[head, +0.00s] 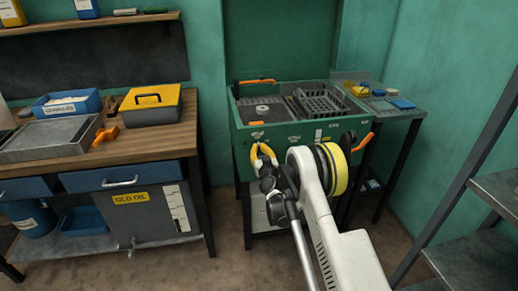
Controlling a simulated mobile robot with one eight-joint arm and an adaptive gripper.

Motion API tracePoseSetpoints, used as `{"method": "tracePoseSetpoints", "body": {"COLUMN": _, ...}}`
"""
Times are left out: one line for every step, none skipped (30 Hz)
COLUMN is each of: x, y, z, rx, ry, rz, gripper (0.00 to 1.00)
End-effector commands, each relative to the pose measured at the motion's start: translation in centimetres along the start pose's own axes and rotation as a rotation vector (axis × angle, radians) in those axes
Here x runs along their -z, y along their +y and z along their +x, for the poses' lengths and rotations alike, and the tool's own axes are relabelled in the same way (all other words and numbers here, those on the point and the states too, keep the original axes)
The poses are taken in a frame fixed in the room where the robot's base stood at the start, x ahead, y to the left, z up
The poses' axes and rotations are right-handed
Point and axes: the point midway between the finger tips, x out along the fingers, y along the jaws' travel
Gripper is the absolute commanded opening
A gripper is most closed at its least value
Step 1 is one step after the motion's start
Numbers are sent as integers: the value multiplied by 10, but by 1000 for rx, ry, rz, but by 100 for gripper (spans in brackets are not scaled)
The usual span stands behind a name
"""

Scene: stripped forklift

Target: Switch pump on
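The green parts washer (245,150) stands against the back wall, with an open basin and a raised green back panel. Its front panel carries small white labels (293,138) that are too small to read. I cannot pick out which control on it is the pump switch. My gripper (263,148), with yellow fingers, is in front of the left part of this panel and hides some of it. I cannot tell whether it touches the panel or whether its fingers are open or shut. My white arm covers the lower middle of the washer.
An orange handle (362,142) sticks out at the washer's right front. A side table (415,113) with small containers stands right of it, and grey shelves (480,255) stand at the lower right.

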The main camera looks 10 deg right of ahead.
Motion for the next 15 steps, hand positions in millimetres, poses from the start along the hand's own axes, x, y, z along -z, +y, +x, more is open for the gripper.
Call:
{"method": "tracePoseSetpoints", "body": {"x": 0, "y": 0, "z": 0, "rx": 0, "ry": 0, "rz": 10, "gripper": 0}}
{"method": "tracePoseSetpoints", "body": {"x": 0, "y": 0, "z": 0, "rx": 0, "ry": 0, "rz": 19, "gripper": 0}}
{"method": "tracePoseSetpoints", "body": {"x": 0, "y": 0, "z": 0, "rx": 0, "ry": 0, "rz": 32, "gripper": 0}}
{"method": "tracePoseSetpoints", "body": {"x": 0, "y": 0, "z": 0, "rx": 0, "ry": 0, "rz": 45, "gripper": 0}}
{"method": "tracePoseSetpoints", "body": {"x": 0, "y": 0, "z": 0, "rx": -1, "ry": 0, "rz": 59, "gripper": 0}}
{"method": "tracePoseSetpoints", "body": {"x": 0, "y": 0, "z": 0, "rx": -1, "ry": 0, "rz": 81, "gripper": 0}}
{"method": "tracePoseSetpoints", "body": {"x": 0, "y": 0, "z": 0, "rx": -1, "ry": 0, "rz": 98, "gripper": 0}}
{"method": "tracePoseSetpoints", "body": {"x": 0, "y": 1, "z": 0, "rx": -1, "ry": 0, "rz": 119, "gripper": 0}}
{"method": "tracePoseSetpoints", "body": {"x": 0, "y": 1, "z": 0, "rx": -1, "ry": 0, "rz": 147, "gripper": 0}}
{"method": "tracePoseSetpoints", "body": {"x": 0, "y": 1, "z": 0, "rx": -1, "ry": 0, "rz": 170, "gripper": 0}}
{"method": "tracePoseSetpoints", "body": {"x": 0, "y": 1, "z": 0, "rx": -1, "ry": 0, "rz": 194, "gripper": 0}}
{"method": "tracePoseSetpoints", "body": {"x": 0, "y": 1, "z": 0, "rx": -1, "ry": 0, "rz": 229, "gripper": 0}}
{"method": "tracePoseSetpoints", "body": {"x": 0, "y": 1, "z": 0, "rx": -1, "ry": 0, "rz": 256, "gripper": 0}}
{"method": "tracePoseSetpoints", "body": {"x": 0, "y": 1, "z": 0, "rx": -1, "ry": 0, "rz": 284, "gripper": 0}}
{"method": "tracePoseSetpoints", "body": {"x": 0, "y": 1, "z": 0, "rx": -1, "ry": 0, "rz": 322, "gripper": 0}}
